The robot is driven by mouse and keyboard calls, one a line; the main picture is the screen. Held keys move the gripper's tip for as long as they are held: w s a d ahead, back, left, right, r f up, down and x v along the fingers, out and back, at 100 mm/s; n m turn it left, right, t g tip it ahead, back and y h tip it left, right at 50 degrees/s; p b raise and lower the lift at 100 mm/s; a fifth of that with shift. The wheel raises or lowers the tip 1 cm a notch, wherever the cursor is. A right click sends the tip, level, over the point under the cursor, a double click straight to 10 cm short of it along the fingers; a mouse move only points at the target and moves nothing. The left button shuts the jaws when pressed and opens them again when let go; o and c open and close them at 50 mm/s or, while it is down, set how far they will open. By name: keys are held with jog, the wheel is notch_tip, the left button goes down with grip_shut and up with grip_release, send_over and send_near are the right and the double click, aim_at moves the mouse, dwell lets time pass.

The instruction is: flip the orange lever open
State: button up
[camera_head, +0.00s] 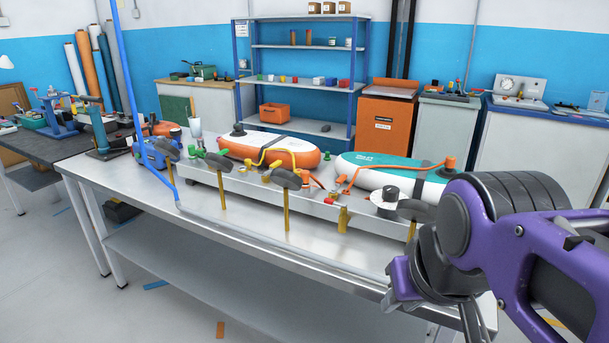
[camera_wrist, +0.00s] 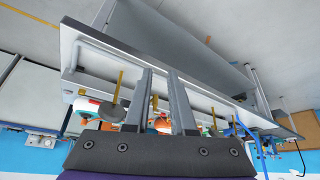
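A small orange lever (camera_head: 311,180) sits on the long grey rail (camera_head: 250,193) along the bench, right of a dark round knob (camera_head: 286,179). A green lever (camera_head: 217,159) and a yellow lever (camera_head: 268,160) sit further left on the rail. Whether the orange lever is open or closed is too small to tell. My gripper (camera_wrist: 160,70) shows in the wrist view with its two grey fingers apart and nothing between them. The bench and rail appear upside down beyond the fingers. In the head view my purple arm is at the right, apart from the lever; the fingertips are not clearly visible.
An orange-and-white board (camera_head: 290,151) and a teal-and-white board (camera_head: 375,167) lie behind the rail. A white roll (camera_head: 387,202) stands near the bench's right end. Yellow posts (camera_head: 286,210) stand before the rail.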

notch_tip(320, 180, up, 12)
jog(key=p, duration=1.2)
jog(key=shift+r, duration=0.25)
grip_shut()
jog(key=shift+f, duration=0.1)
jog(key=shift+w, duration=0.15)
